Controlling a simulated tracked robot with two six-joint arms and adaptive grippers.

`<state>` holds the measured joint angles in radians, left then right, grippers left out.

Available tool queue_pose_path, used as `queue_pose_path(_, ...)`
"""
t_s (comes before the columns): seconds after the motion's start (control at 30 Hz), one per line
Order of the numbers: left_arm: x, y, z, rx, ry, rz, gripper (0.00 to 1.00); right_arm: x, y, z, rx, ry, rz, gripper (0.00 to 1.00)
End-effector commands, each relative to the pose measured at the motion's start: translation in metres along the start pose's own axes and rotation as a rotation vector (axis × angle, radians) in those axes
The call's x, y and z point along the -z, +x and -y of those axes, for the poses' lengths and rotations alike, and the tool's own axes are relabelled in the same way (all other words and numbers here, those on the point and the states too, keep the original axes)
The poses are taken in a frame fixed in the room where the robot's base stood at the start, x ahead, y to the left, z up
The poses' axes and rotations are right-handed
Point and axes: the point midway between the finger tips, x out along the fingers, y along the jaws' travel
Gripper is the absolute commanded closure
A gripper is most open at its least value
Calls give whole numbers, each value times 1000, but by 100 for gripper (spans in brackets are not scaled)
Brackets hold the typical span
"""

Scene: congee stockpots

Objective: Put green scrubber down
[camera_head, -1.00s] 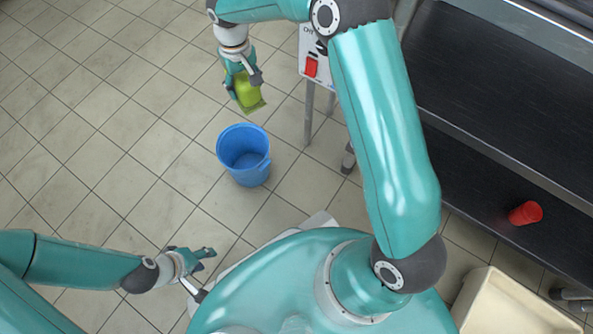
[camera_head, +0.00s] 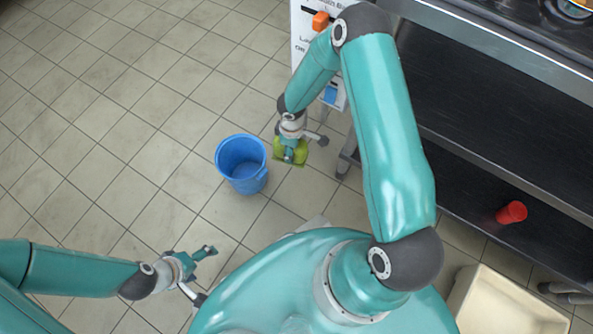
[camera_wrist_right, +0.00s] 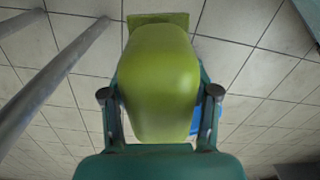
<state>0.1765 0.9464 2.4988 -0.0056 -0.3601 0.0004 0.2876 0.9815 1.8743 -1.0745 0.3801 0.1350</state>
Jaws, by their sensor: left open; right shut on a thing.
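The green scrubber (camera_head: 301,151) is in my right gripper (camera_head: 289,152), to the right of the blue bucket in the head view. In the right wrist view the scrubber (camera_wrist_right: 160,85) fills the middle, with the gripper's fingers (camera_wrist_right: 161,100) closed on both its sides. It is held above the tiled floor. My left gripper (camera_head: 199,271) is open and empty at the lower left of the head view, away from the scrubber.
An empty blue bucket (camera_head: 242,165) stands on the floor. A dark shelf unit (camera_head: 490,120) is on the right, with a red cup-like object (camera_head: 511,212) on its lower shelf. A cream bin (camera_head: 507,305) stands at lower right. The floor at left is clear.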

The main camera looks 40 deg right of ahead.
Motion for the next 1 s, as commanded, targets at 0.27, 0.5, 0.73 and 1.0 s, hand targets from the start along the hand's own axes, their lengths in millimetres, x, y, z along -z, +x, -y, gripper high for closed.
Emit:
queue_pose_path(0.27, 0, -9, -3, 0, 0, 0, 15, -25, 19, 46, 2, -137, 3, 78)
queue_pose_path(0.5, 0, -9, -3, 0, 0, 0, 15, -32, 26, 62, -3, -180, 1, 78)
queue_pose_path(0.73, 0, 6, 2, 0, 0, 0, 15, -33, 68, 64, -3, -183, 2, 78)
queue_pose_path(1.0, 0, 29, 11, 0, 0, 0, 15, -33, 141, 64, -3, -181, 1, 78)
